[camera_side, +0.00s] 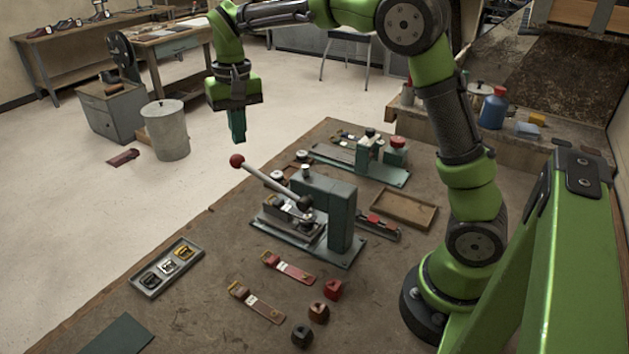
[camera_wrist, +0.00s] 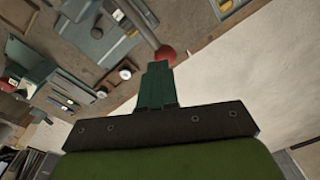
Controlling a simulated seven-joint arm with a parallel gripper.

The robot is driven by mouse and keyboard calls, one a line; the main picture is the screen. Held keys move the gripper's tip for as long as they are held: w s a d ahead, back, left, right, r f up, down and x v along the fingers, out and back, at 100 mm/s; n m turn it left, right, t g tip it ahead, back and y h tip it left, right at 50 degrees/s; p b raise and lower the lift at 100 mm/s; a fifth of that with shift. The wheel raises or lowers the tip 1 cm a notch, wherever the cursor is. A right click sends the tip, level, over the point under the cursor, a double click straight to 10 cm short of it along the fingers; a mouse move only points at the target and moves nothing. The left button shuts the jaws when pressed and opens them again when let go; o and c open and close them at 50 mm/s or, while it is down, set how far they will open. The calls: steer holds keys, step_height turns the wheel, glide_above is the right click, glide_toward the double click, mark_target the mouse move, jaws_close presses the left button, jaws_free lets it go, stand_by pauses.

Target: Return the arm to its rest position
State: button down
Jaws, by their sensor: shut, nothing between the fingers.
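My gripper (camera_side: 238,138) hangs from my green arm in the side view, pointing down with its dark green fingers together. In the wrist view my gripper (camera_wrist: 158,68) is shut and empty. The lever press (camera_side: 325,215) stands on the bench, its lever slanting up left to a red ball knob (camera_side: 237,161). In the wrist view the red knob (camera_wrist: 166,54) shows just past the fingertips; it is lower than my fingers, and the two are apart.
The brown bench (camera_side: 200,310) also holds a second green fixture (camera_side: 370,158), a buckle tray (camera_side: 167,267), straps (camera_side: 257,302), small coloured blocks (camera_side: 318,312) and an empty wooden tray (camera_side: 404,210). A grey bin (camera_side: 166,130) stands on the floor.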

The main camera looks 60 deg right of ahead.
steer(key=s+a+r+n+t+y, duration=0.1)
steer(key=s+r+t, duration=0.3)
steer(key=s, duration=0.7)
steer(key=s+a+f+t, duration=0.1)
steer(key=s+f+t, duration=0.1)
steer(key=s, duration=0.9)
steer(key=shift+a+f+n+t+y, duration=0.15)
steer(key=shift+a+n+t+y, duration=0.05)
steer(key=shift+n+t+y, duration=0.2)
